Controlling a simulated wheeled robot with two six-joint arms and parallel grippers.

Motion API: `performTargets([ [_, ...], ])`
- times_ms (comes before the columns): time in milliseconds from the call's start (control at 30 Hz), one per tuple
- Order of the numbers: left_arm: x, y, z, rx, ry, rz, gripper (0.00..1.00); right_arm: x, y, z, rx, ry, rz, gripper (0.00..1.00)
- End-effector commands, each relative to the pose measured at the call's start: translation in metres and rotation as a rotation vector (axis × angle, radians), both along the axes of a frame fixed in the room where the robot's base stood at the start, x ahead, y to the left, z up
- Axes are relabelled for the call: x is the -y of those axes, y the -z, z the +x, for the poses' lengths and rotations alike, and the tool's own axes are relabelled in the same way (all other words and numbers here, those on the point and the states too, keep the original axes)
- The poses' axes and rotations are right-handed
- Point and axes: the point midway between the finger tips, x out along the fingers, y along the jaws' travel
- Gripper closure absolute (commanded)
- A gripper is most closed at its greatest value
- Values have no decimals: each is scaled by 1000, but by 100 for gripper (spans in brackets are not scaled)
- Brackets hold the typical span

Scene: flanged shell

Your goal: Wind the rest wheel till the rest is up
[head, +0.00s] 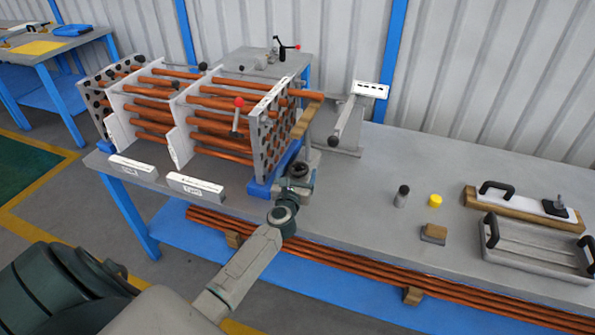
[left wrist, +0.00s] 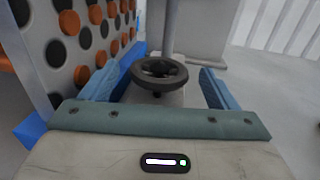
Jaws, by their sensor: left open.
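The dark round rest wheel (left wrist: 159,72) lies flat in the left wrist view, on a pale block in front of a grey upright post (left wrist: 172,28). My left gripper (left wrist: 160,80) is open, one blue finger on each side of the wheel, and its grip is not closed on it. In the head view my left gripper (head: 303,168) is just right of the perforated end plate (head: 276,140), and my arm hides the wheel there. A brown bar-like piece (head: 306,116) sits above it beside the plate; whether it is the rest is unclear. My right gripper does not show.
Copper tubes (head: 215,120) run through several plates left of my gripper. A grey stand (head: 345,130) with a white sign (head: 370,90) is just behind right. Farther right are a yellow cap (head: 435,200) and a metal tray (head: 535,258).

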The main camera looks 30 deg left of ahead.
Motion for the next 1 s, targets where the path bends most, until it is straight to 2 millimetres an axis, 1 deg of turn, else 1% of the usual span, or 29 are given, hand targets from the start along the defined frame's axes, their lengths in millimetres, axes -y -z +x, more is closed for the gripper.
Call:
performTargets([
  [33,-2,0,5,0,0,0,19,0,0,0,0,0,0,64],
  [133,-5,0,10,0,-1,0,19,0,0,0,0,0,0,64],
  [433,-5,0,12,0,0,-1,19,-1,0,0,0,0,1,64],
  [467,-5,0,12,0,0,0,22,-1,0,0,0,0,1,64],
  [500,-5,0,12,0,0,0,30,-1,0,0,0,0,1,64],
  [667,-5,0,12,0,0,0,62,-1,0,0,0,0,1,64],
  [700,-5,0,12,0,0,0,63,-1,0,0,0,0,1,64],
  [867,-6,0,12,0,9,1,63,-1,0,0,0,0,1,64],
  [1000,-7,-1,12,0,49,3,63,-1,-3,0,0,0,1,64],
])
